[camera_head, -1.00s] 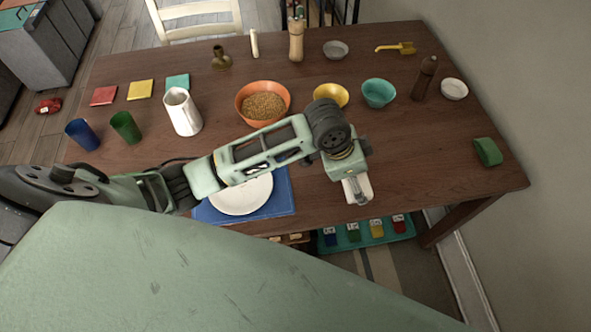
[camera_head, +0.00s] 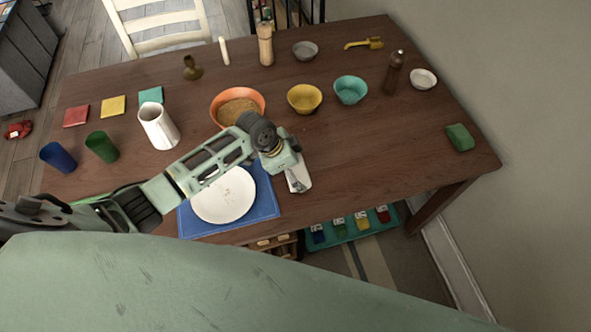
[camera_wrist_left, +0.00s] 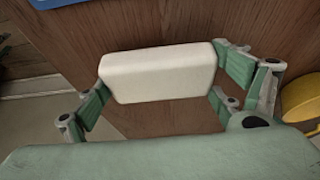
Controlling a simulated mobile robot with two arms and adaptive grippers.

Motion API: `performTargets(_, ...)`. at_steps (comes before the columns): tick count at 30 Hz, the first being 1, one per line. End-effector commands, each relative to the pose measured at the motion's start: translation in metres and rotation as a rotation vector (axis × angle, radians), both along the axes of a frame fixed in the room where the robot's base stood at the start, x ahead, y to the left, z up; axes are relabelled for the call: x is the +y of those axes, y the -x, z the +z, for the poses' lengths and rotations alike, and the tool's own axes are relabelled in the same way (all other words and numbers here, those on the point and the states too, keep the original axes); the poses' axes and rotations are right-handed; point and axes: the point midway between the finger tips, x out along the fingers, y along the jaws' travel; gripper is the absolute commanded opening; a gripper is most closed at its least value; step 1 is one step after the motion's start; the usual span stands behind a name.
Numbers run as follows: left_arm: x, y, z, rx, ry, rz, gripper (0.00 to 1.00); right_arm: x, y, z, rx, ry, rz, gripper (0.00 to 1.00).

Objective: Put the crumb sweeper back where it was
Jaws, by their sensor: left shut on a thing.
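My left gripper (camera_head: 298,179) is shut on a cream-white block, which I take to be the crumb sweeper (camera_wrist_left: 160,72). In the left wrist view the block lies crosswise between the two green fingers. In the head view the sweeper (camera_head: 301,180) shows only as a small pale piece at the gripper's tip. It is over the table's front part, right of the white plate (camera_head: 224,196) and blue placemat (camera_head: 266,205). I cannot tell whether it touches the table (camera_head: 368,148). My right gripper is out of view.
Orange (camera_head: 222,96), yellow (camera_head: 305,99) and teal (camera_head: 351,90) bowls stand behind the gripper. A white pitcher (camera_head: 158,127) and green cup (camera_head: 102,146) stand left. A green block (camera_head: 460,138) lies near the right edge. The table's front right is clear.

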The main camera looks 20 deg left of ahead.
Motion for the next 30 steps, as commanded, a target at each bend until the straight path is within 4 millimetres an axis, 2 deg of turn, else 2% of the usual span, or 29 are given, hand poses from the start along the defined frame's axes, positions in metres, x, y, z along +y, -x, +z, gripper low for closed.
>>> performTargets(4, 0.0, 0.0, -0.014, 0.0, 0.0, 0.001, 0.67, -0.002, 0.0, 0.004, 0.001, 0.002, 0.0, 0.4)
performTargets(15, 0.0, -0.001, -0.019, -0.002, 0.0, 0.001, 0.67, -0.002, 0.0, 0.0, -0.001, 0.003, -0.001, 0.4)
performTargets(16, 0.0, -0.001, -0.019, -0.002, 0.0, 0.001, 0.9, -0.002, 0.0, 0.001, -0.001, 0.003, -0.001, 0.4)
performTargets(19, 0.0, 0.0, -0.018, -0.001, 0.0, 0.0, 0.98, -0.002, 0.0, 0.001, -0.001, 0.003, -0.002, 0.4)
performTargets(30, 0.0, 0.0, -0.017, -0.001, 0.0, 0.0, 1.0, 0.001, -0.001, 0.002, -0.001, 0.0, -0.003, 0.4)
